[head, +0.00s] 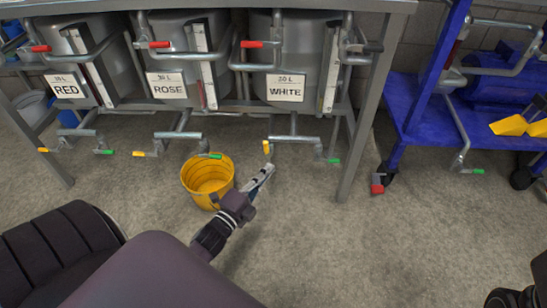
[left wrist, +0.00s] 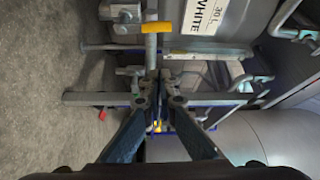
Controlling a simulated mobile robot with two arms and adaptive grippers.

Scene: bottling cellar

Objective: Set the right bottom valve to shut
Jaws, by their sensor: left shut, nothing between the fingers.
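The WHITE tank (head: 293,58) stands at the right end of the row of tanks. Under it, a bottom pipe (head: 293,138) carries a yellow-ended valve handle (head: 267,147) on its left and a green-ended handle (head: 333,161) on its right. My left gripper (head: 267,171) is shut and empty, just below the yellow handle in the head view. In the left wrist view the shut fingertips (left wrist: 157,78) are near the pipework, with the yellow handle (left wrist: 157,27) above them. Contact cannot be told. My right gripper is not in view.
A yellow bucket (head: 207,180) stands on the floor left of my left gripper. The RED tank (head: 72,60) and ROSE tank (head: 172,55) have similar bottom handles. A table leg (head: 362,130) and a blue cart (head: 425,125) stand to the right.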

